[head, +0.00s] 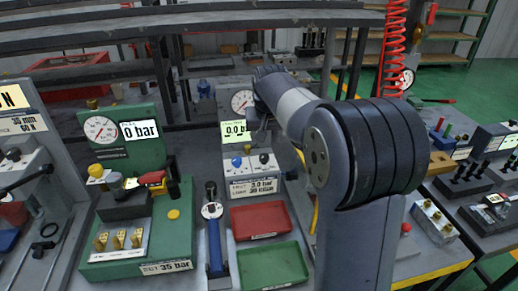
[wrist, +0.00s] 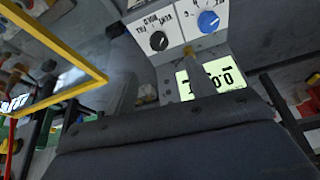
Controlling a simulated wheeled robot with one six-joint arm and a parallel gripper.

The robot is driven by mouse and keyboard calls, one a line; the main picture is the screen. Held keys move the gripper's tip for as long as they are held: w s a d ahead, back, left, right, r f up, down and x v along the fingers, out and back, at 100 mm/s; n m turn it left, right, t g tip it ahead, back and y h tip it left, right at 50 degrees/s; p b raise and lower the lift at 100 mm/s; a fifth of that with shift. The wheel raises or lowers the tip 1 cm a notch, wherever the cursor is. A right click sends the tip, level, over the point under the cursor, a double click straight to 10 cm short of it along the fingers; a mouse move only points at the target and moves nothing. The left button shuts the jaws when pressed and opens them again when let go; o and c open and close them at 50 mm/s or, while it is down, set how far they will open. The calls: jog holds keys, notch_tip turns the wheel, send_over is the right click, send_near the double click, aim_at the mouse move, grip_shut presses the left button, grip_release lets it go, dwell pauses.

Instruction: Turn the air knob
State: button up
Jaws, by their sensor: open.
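The grey valve block (head: 250,172) stands in the middle of the head view, with a blue knob (head: 237,162) and a dark knob (head: 264,158) on its face. In the wrist view the blue knob (wrist: 208,21) has a white pointer and numbers around it, and the dark knob (wrist: 158,41) has word labels. I cannot tell for sure which is the air knob. My gripper (head: 259,138) hangs above the block, beside the display. In the wrist view my open gripper (wrist: 200,65) shows mostly as a dark body, its tips apart from both knobs.
A plate on the block reads 3.0 bar. Red (head: 260,216) and green (head: 272,265) trays lie in front. A green block (head: 140,235) with a 0 bar display stands left.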

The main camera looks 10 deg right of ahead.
aim_at(264, 156)
jog(key=x, duration=1)
jog(key=shift+c, duration=0.2)
jog(key=c, duration=0.9)
